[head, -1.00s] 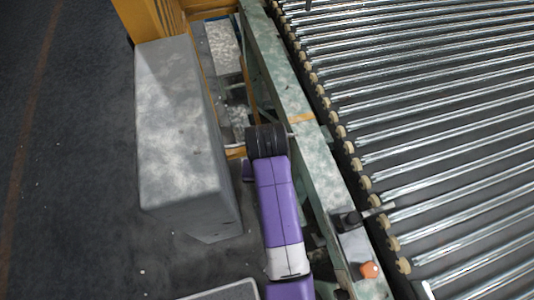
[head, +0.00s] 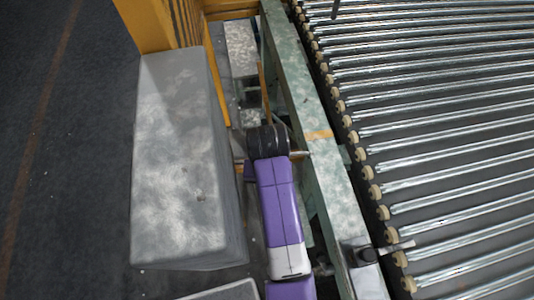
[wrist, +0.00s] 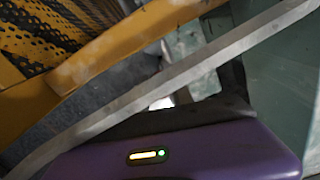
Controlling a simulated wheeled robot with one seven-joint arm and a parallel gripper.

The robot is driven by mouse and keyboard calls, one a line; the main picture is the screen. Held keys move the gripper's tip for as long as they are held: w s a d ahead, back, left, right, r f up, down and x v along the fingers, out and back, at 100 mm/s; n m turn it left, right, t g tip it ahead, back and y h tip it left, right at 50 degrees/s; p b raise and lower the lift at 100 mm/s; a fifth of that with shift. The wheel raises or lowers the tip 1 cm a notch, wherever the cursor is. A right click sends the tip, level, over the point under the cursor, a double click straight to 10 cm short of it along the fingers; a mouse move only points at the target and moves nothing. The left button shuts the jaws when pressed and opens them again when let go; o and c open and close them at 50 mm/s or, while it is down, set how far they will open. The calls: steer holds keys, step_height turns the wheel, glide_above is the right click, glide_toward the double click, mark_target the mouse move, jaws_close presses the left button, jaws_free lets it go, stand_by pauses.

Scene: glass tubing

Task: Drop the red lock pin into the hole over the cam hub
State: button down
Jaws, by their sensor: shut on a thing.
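My purple arm (head: 276,205) reaches up the middle of the head view, over the gap between a grey block and a green rail. It ends there in a dark ribbed joint (head: 267,141), which hides what lies beyond it. A purple part of my arm with a lit strip also fills the bottom of the wrist view (wrist: 190,158). The jaws do not show in either view, nor does anything held in them. I cannot make out the red lock pin, the cam hub or its hole.
A large grey block (head: 185,160) stands left of my arm. A mottled green rail (head: 312,125) and a roller conveyor (head: 440,130) run along the right. A yellow post (head: 150,30) stands at the top left. In the wrist view, a grey bar (wrist: 165,88) crosses close to my arm.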

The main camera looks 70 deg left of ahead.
steer(key=shift+f+b, duration=1.65)
steer(key=shift+f, duration=1.15)
steer(key=shift+p, duration=0.5)
step_height(320, 180, down, 7)
steer(key=b, duration=0.5)
stand_by(2.2)
steer(key=c, duration=1)
jaws_free()
steer(key=shift+c, duration=0.2)
steer(key=shift+r, duration=3.9)
